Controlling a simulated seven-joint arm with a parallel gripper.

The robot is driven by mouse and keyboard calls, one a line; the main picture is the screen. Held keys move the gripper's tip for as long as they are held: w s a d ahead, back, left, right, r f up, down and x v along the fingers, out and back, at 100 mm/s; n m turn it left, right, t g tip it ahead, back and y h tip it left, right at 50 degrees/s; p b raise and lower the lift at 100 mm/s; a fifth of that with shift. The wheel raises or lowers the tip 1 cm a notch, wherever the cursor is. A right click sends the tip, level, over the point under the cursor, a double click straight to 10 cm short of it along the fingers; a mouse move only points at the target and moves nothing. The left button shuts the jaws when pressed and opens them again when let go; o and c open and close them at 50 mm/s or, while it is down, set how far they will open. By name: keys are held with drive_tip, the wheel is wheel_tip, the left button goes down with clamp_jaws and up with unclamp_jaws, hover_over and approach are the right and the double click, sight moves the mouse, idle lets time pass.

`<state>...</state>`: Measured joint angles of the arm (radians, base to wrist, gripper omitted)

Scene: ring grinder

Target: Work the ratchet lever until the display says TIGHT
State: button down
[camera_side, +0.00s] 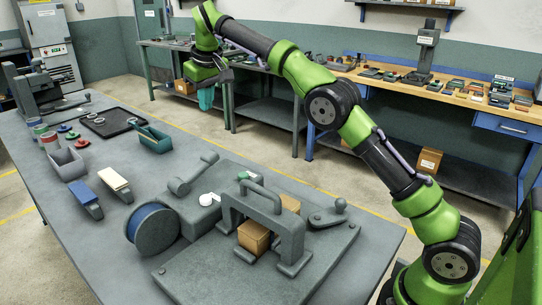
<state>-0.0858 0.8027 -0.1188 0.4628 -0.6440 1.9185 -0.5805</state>
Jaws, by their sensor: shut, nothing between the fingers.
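A grey fixture plate (205,262) lies on the near part of the table. A dark arch-shaped frame (283,225) stands on it over a tan block (253,237). A short lever with a round knob (328,216) sits on the plate to the right of the arch. Another lever with a thick grip (194,174) slants up from a grey box behind the arch's left side. I cannot tell which is the ratchet lever. A small green-faced part (246,176) shows behind the arch; no display text is readable. My gripper (209,82) is shut and empty, high and far from both levers.
A blue spool (153,229) stands left of the plate. A workbench (460,98) runs behind. The table's right edge is mostly clear.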

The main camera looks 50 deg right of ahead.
drive_tip(key=shift+f, duration=0.2)
hover_over(218, 154)
drive_tip(key=w+a, duration=0.1)
drive_tip(key=a, duration=0.1)
drive_tip(key=f, duration=1.2)
drive_tip(key=shift+w+d, duration=0.15)
drive_tip(key=shift+d, duration=0.05)
drive_tip(key=shift+d+f, duration=0.15)
drive_tip(key=shift+f, duration=0.45)
drive_tip(key=d+f+y, duration=0.1)
drive_tip(key=f, duration=0.1)
drive_tip(key=d+f+y, duration=0.1)
drive_tip(key=f+y, duration=0.1)
drive_tip(key=shift+d, duration=0.15)
drive_tip(key=shift+f+m+y, duration=0.25)
drive_tip(key=shift+m+y, duration=0.05)
drive_tip(key=shift+y, duration=0.1)
drive_tip(key=shift+f, duration=0.15)
